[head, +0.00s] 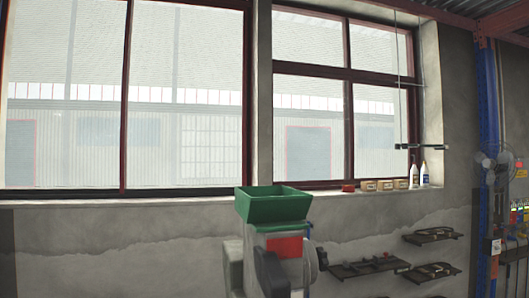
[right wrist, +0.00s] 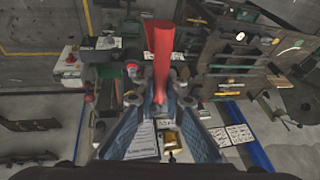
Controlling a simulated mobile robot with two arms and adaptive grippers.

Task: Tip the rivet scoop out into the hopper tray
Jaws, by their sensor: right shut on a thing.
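The green hopper tray (head: 273,204) sits on top of a grey press (head: 275,262) in the head view. Its inside is mostly hidden by its near wall. My right gripper (right wrist: 159,101) shows in the right wrist view. Its fingers are shut on a red thing, which looks like the rivet scoop (right wrist: 160,42). The narrow end of the scoop lies between the fingertips, and its wider part extends away beyond them. I cannot see whether rivets are in it. Neither gripper shows in the head view, and I cannot make out the hopper tray in the right wrist view.
A window sill behind the press holds several small boxes (head: 385,185) and white bottles (head: 424,174). Wall shelves (head: 370,266) with dark tools hang to the right. A blue post (head: 488,150) and a fan (head: 497,165) stand farther right. A yellow object (right wrist: 172,140) lies below the gripper.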

